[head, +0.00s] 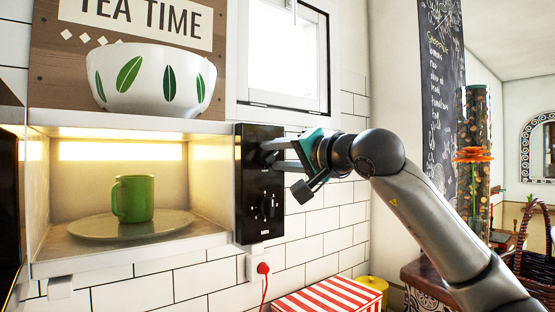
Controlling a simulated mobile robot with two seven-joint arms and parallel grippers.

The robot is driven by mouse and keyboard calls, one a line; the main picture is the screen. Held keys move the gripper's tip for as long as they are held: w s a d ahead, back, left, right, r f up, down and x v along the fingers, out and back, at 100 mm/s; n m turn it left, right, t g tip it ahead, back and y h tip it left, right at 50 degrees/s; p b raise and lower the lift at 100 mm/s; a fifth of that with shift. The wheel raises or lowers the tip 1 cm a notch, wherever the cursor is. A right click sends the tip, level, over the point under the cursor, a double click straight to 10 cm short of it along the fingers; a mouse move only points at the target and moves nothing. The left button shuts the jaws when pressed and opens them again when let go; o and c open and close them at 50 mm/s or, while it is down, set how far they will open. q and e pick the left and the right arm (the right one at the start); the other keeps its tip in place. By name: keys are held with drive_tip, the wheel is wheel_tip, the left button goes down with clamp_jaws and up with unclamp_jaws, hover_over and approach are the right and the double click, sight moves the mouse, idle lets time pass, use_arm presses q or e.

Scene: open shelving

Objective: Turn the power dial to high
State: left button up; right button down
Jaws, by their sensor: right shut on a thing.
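The black control panel (245,190) is on the right side of a lit, open microwave (170,255). A lower dial (267,207) with markings around it shows on the panel. My right gripper (274,155) reaches in from the right and is shut on the upper dial (265,158), which its fingers mostly hide. I cannot read that dial's setting or its label. A green mug (134,198) stands on the round plate (90,227) inside the microwave. My left gripper is not in view.
A white bowl with green leaves (150,80) stands on top of the microwave. A red plug (263,268) sits in the wall socket below the panel. A red-and-white striped box (325,297) is at the bottom. A window (287,50) is above.

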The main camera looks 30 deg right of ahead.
drive_tip(key=m+b, duration=0.1)
drive_tip(key=m, duration=0.5)
drive_tip(key=shift+f+m, duration=0.1)
drive_tip(key=shift+m, duration=0.2)
drive_tip(key=m+b, duration=0.1)
drive_tip(key=m, duration=0.5)
drive_tip(key=shift+f+b, duration=0.1)
drive_tip(key=shift+b, duration=0.3)
drive_tip(key=m+b, duration=0.1)
drive_tip(key=m, duration=0.5)
drive_tip(key=shift+a+f+m, duration=0.1)
drive_tip(key=shift+m, duration=0.3)
drive_tip(key=m+b, duration=0.1)
drive_tip(key=m, duration=0.4)
drive_tip(key=shift+m, duration=0.3)
drive_tip(key=shift+c, duration=2.1)
unclamp_jaws()
